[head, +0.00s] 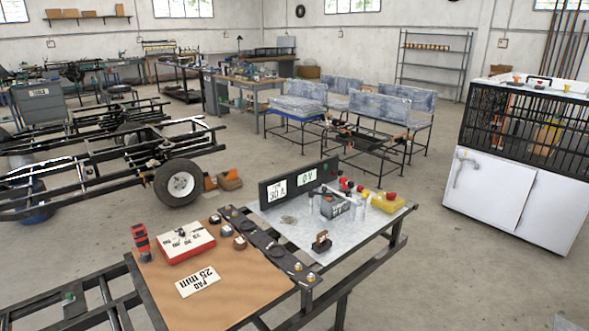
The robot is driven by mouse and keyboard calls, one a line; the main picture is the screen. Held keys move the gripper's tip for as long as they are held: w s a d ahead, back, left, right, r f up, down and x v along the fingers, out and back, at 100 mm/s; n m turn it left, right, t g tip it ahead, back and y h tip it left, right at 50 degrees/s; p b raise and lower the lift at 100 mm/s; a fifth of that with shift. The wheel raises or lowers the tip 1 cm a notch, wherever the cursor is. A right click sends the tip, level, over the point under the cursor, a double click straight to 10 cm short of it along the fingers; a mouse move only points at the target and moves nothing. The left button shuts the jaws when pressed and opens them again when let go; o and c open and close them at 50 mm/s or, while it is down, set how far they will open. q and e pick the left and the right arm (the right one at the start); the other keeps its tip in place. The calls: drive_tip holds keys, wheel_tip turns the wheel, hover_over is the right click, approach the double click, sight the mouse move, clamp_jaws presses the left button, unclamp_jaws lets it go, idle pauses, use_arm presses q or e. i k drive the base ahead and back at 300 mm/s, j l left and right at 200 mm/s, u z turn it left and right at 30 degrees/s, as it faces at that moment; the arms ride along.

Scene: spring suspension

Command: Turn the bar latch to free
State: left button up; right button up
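The white cabinet (515,195) stands at the right, with a black barred cage on top. A small metal fitting (463,165) that looks like a bar latch sits at the upper left of its front door. It has a part that runs across and a part that hangs down. It is too small to tell exactly how its bar is turned. The door looks closed. Neither of my grippers shows in the head view.
A workbench stands in front, with a brown board (235,290), a red-and-white case (186,243), a red tool (141,241), a display panel (297,187) and a yellow box (388,202). A wheeled frame (120,170) is at left. Open floor (440,265) lies between bench and cabinet.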

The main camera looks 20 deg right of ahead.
sight(366, 193)
drive_tip(key=i+l, duration=0.15)
drive_tip(key=l, duration=0.2)
drive_tip(key=i+l, duration=0.15)
drive_tip(key=l, duration=0.25)
drive_tip(key=i+l, duration=0.2)
drive_tip(key=l, duration=0.15)
drive_tip(key=i+l, duration=0.15)
drive_tip(key=l, duration=0.2)
drive_tip(key=i+l, duration=0.15)
drive_tip(key=l, duration=0.25)
drive_tip(key=i+l, duration=0.15)
drive_tip(key=l, duration=0.2)
drive_tip(key=i+l, duration=0.2)
drive_tip(key=l, duration=0.15)
drive_tip(key=i+l, duration=0.15)
drive_tip(key=l, duration=0.25)
